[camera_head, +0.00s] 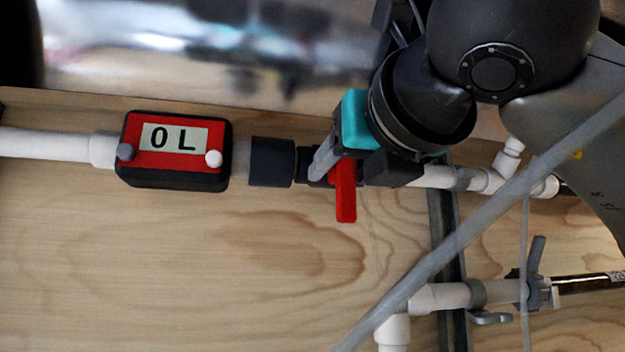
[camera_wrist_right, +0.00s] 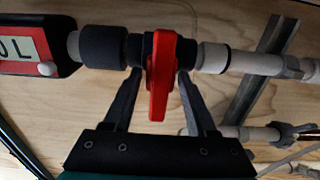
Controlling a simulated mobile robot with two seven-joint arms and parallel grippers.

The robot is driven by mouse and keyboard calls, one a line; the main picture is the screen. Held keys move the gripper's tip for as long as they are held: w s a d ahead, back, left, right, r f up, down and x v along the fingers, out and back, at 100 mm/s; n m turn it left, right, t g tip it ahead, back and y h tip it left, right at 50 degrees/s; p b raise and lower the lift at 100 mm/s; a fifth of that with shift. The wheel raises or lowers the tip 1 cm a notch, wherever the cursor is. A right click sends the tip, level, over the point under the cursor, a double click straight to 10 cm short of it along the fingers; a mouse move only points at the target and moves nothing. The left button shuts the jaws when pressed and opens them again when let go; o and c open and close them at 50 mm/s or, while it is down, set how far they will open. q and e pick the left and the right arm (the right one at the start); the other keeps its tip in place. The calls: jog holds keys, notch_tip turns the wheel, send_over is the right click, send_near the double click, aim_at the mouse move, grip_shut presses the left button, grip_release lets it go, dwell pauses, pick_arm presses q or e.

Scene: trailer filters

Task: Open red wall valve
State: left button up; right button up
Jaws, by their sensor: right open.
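The red valve handle (camera_head: 345,190) sits on the white pipe along the wooden wall. It points down in the head view, across the pipe's run. In the right wrist view the red handle (camera_wrist_right: 162,80) stands between the two dark fingers of my right gripper (camera_wrist_right: 159,76), with a visible gap on each side. My right gripper (camera_head: 333,166) is open at the valve in the head view, its teal and black body covering part of the valve and pipe. Whether a fingertip touches the valve body is hard to tell. My left gripper is not in view.
A red and black meter reading "0 L" (camera_head: 173,150) is on the pipe left of the valve, joined by a dark coupling (camera_head: 271,162). A lower white pipe (camera_head: 440,297) with a grey valve (camera_head: 537,285) runs at the lower right. A metal strut (camera_head: 452,325) crosses the wall. Bare wall (camera_head: 180,270) lies lower left.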

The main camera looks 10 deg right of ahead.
jog(key=shift+w, duration=0.15)
jog(key=shift+c, duration=0.2)
grip_shut()
dwell(1.2)
